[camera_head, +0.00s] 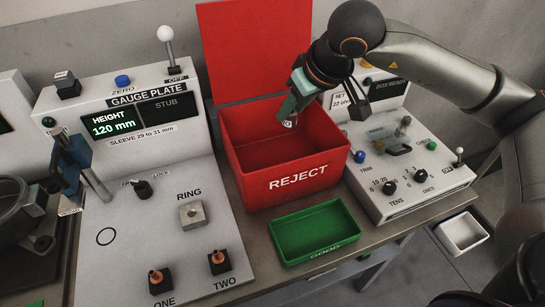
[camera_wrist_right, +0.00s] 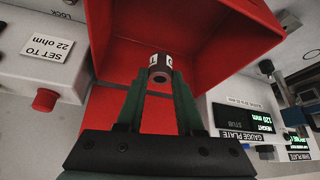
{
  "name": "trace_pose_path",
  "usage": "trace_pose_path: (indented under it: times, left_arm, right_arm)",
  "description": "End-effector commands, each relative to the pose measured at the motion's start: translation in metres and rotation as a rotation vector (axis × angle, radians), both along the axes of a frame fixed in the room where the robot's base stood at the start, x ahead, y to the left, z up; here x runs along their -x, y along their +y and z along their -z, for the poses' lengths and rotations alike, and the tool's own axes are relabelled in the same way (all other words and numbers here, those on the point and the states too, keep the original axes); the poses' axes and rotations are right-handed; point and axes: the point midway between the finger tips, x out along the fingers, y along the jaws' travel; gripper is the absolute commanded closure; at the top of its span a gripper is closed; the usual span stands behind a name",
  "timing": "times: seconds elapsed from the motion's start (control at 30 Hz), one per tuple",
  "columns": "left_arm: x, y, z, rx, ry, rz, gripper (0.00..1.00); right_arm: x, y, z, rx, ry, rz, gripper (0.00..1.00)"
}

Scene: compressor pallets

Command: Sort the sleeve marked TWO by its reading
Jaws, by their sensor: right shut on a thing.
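My right gripper (camera_head: 291,118) reaches in from the right, over the red REJECT bin (camera_head: 297,183). Its green fingers are shut on a small sleeve (camera_head: 289,123). In the right wrist view the sleeve (camera_wrist_right: 160,66) sits between the fingertips, with a white band, dark marks and a dark end hole; I cannot read its marking. The gauge plate's display (camera_head: 115,125) reads HEIGHT 120 mm, above a label SLEEVE 29 to 31 mm. Copper-topped black posts stand by the marks ONE (camera_head: 160,279) and TWO (camera_head: 219,261). My left gripper is not visible.
An empty green tray (camera_head: 318,234) sits in front of the bin. A square metal ring block (camera_head: 192,214) lies on the gauge plate. A knobbed meter box (camera_head: 420,170) stands right of the bin, and a white tray (camera_head: 462,233) lies lower right. The bin's red lid (camera_head: 250,45) stands open.

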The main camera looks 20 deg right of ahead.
Motion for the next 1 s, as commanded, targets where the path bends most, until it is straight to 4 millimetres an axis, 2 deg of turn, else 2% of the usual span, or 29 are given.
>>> trace_pose_path:
  times: [0.1, 0.4, 0.43, 0.5, 0.7, 1.0]
  left_arm:
    - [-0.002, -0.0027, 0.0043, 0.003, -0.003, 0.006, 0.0]
    - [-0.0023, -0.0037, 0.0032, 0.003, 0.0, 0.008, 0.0]
    - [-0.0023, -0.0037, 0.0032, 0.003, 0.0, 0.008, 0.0]
    - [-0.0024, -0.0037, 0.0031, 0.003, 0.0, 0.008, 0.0]
    - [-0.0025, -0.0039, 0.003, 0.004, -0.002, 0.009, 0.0]
    - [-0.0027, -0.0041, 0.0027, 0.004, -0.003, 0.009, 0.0]
  right_arm:
    - [-0.0002, -0.0001, 0.0114, 0.0, -0.002, 0.001, 1.0]
    - [-0.0003, 0.0, 0.0123, 0.0, -0.002, 0.001, 1.0]
    - [-0.0002, -0.0001, 0.0122, 0.0, -0.002, 0.001, 0.61]
    - [-0.0003, 0.0, 0.0122, 0.0, -0.002, 0.0, 0.53]
    - [-0.0003, 0.0, 0.0123, 0.0, -0.001, 0.0, 0.3]
    - [0.0006, -0.0001, 0.011, 0.0, -0.001, 0.0, 0.29]
